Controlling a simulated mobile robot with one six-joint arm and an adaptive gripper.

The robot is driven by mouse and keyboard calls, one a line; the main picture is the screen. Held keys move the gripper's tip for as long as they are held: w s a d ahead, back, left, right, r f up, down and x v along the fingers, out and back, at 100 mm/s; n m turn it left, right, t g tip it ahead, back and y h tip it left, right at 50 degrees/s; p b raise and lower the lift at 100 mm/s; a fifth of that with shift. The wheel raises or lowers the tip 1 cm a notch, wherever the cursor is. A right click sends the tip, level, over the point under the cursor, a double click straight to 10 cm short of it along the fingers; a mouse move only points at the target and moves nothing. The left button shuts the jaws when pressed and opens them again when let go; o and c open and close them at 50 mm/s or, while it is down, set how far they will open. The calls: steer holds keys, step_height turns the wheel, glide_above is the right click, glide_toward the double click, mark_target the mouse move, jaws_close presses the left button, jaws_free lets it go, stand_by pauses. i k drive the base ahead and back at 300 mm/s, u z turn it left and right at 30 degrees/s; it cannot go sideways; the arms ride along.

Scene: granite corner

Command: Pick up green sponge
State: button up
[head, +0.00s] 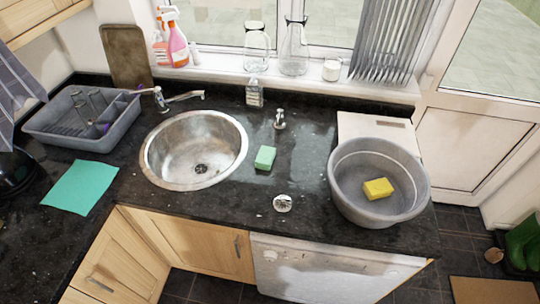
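The green sponge (265,158) lies on the dark granite counter, just right of the round steel sink (194,150). It is a pale green block, set at a slight tilt, with bare counter around it. A yellow sponge (378,188) lies inside the grey round basin (352,207) on the right. My gripper does not show in the head view.
A small tap-like fitting (280,120) stands behind the green sponge, and a round metal item (282,203) lies in front. A soap bottle (254,93) stands at the back. A grey dish rack (62,137) and green cloth (82,187) are left. Clear counter separates sponge and basin.

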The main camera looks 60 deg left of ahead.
mark_target(265, 158)
steer(key=u, duration=0.05)
steer(key=k, duration=1.6)
steer(key=u, duration=1.2)
steer(key=i, duration=1)
steer(key=u, duration=0.05)
